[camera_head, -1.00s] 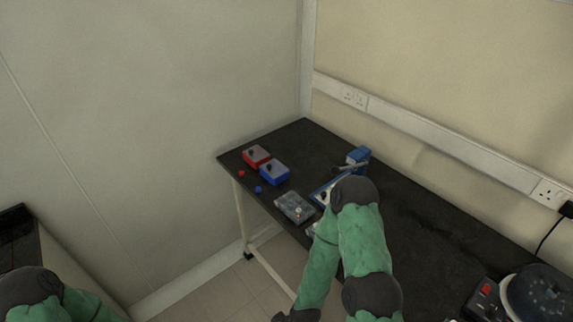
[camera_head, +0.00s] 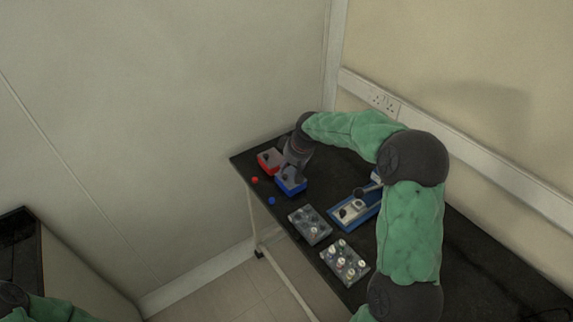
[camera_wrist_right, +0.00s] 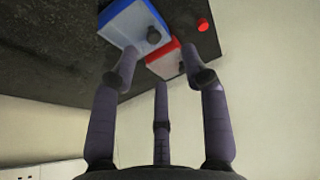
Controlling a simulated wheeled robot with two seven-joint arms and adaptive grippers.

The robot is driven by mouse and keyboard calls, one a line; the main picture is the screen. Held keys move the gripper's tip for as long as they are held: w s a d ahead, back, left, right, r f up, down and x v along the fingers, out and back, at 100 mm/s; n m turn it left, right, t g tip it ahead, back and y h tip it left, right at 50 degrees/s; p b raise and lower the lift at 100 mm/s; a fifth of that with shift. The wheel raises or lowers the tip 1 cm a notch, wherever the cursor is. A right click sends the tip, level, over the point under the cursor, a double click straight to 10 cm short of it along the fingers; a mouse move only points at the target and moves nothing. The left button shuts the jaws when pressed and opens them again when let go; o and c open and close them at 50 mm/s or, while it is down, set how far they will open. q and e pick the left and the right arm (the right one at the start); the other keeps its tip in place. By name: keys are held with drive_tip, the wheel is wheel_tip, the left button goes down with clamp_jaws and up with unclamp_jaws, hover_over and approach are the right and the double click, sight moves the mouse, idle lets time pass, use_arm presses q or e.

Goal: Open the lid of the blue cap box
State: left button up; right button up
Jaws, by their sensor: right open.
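The blue cap box (camera_head: 291,187) stands near the far left end of the black table, partly covered by my right gripper in the head view. It also shows at the top of the right wrist view (camera_wrist_right: 112,32), with a pale lid (camera_wrist_right: 132,22) and a dark knob (camera_wrist_right: 153,35). The lid lies on the box. My right gripper (camera_head: 297,158) is over the boxes, fingers pointing down. In the wrist view its fingers (camera_wrist_right: 160,72) are spread and empty, one fingertip close to the blue box; contact is unclear. My left gripper is out of view.
A red box (camera_head: 267,161) with a dark knob stands beside the blue one. A red cap (camera_head: 254,180) and a blue cap (camera_head: 271,201) lie near the table edge. Two grey trays (camera_head: 310,226) (camera_head: 334,266) and a blue-based device (camera_head: 366,212) stand nearer.

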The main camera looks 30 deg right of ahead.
sight(285, 175)
drive_tip(key=b+x, duration=0.1)
drive_tip(key=x, duration=0.2)
drive_tip(key=d+b+x, duration=0.1)
drive_tip(key=x, duration=0.2)
drive_tip(key=w+b+x, duration=0.1)
drive_tip(key=x, duration=0.2)
drive_tip(key=shift+d+r, duration=0.1)
drive_tip(key=shift+d, duration=0.2)
drive_tip(key=shift+c, duration=0.3)
clamp_jaws()
drive_tip(key=shift+r, duration=0.1)
